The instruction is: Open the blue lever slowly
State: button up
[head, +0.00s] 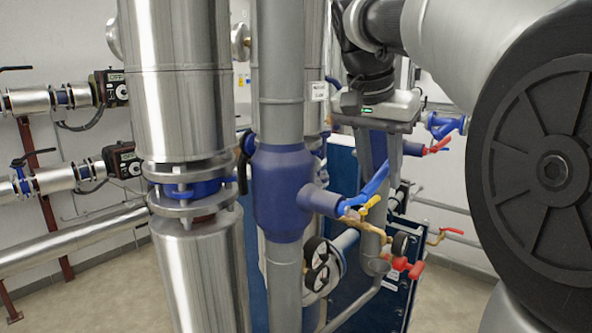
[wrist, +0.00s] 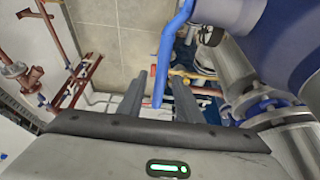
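The blue lever (head: 376,183) slants up to the right from the side stub of the blue valve body (head: 282,190) on the grey vertical pipe. In the wrist view the lever (wrist: 166,62) comes down from the top, and its end shows between my two fingers. My gripper (head: 380,170) points down over the lever's upper end. In the wrist view my gripper (wrist: 158,95) is open, with a visible gap on each side of the lever. I cannot tell whether either finger touches it. The fingers partly hide the lever's upper end in the head view.
A yellow lever (head: 369,206) is close beside the blue one. Pressure gauges (head: 318,262) and a red handle (head: 408,266) sit below. A thick silver pipe (head: 185,95) stands left of the valve. Another red handle (head: 440,144) is right of my gripper.

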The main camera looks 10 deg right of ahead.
jog(key=shift+f, duration=0.25)
grip_shut()
